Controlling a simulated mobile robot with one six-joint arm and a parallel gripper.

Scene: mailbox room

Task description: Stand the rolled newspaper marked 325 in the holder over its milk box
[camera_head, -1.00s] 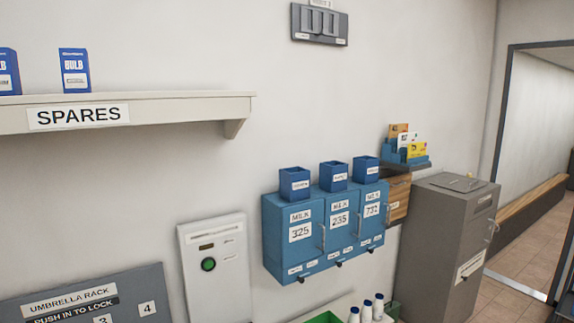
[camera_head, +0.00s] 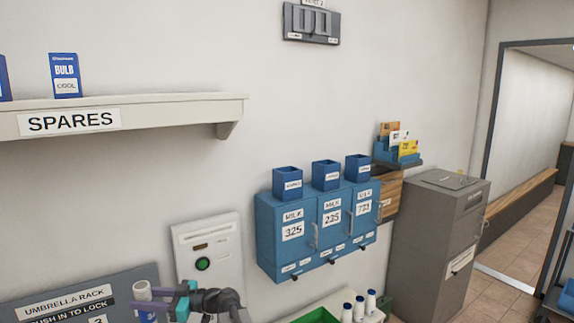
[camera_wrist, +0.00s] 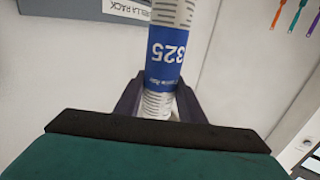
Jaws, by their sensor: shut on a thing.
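The rolled newspaper (camera_wrist: 165,62) is white print with a blue band reading 325, upside down in the wrist view. My gripper (camera_wrist: 158,104) is shut on it. In the head view my gripper (camera_head: 160,298) is low at the left, in front of the umbrella rack panel, and the newspaper's pale top (camera_head: 141,289) stands up roughly upright beside the jaws. Its lower end is out of view there. The blue milk box 325 (camera_head: 283,252) is the leftmost of three on the wall. The open-topped blue holder (camera_head: 287,184) sits over it, right of and above my gripper.
Milk boxes 235 (camera_head: 332,240) and another (camera_head: 364,230) adjoin, each with a holder above. The SPARES shelf (camera_head: 170,107) juts out at upper left. A white wall unit with a green button (camera_head: 203,264) stands behind my arm. Bottles (camera_head: 359,307) stand below the boxes.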

